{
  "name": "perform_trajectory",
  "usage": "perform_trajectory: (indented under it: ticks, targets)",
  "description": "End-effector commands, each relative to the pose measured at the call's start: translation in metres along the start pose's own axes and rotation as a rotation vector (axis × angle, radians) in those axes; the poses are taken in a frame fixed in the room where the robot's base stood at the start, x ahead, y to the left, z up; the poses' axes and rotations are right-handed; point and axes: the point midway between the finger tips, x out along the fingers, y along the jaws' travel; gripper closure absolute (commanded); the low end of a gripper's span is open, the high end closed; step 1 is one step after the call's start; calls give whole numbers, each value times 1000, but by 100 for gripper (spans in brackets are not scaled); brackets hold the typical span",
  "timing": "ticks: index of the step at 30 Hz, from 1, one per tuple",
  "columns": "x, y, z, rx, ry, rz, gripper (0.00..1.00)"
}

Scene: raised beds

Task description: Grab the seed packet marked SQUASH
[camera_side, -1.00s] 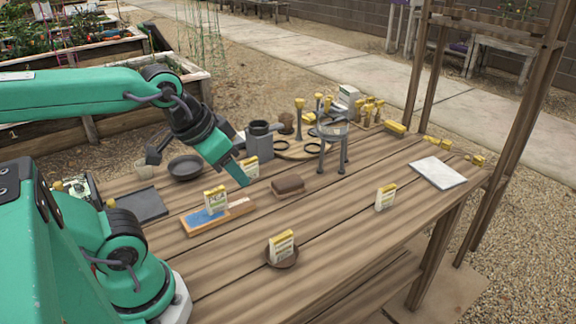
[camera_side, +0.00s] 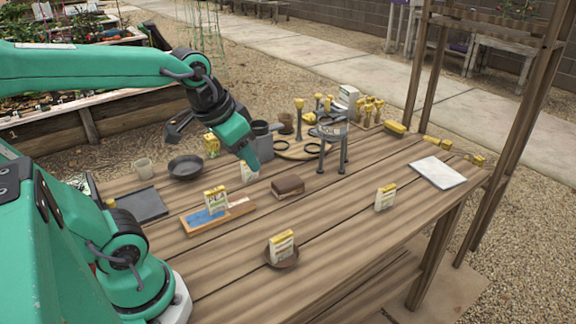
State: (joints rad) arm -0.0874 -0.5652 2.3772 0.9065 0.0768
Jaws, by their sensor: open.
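Several yellow-topped seed packets stand about the table. One reading PEA (camera_side: 215,201) stands on a wood-and-blue tray (camera_side: 190,227). Another packet (camera_side: 282,246) stands in a brown saucer (camera_side: 270,262) at the front. A third packet (camera_side: 386,197) stands alone at the right. A fourth packet (camera_side: 249,176) stands just below my gripper's green finger and is partly hidden by it. I cannot read SQUASH on any of them; the lettering is too small. My gripper (camera_side: 211,150) is open and empty, its green finger pointing down and its dark jaw spread to the left.
A round metal stand (camera_side: 345,155) rises behind a brown block (camera_side: 288,186). A white slab (camera_side: 437,172) lies right. The front right tabletop is mostly clear.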

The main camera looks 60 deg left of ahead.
Motion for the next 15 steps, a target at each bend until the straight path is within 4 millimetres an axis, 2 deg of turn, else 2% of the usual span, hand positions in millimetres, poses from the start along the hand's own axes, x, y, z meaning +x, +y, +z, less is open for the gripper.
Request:
perform_trajectory:
  ticks: [6,15]
  targets:
    - [18,-27,-31,-8,-71,-24,58]
    - [53,-72,-65,-17,-161,-40,58]
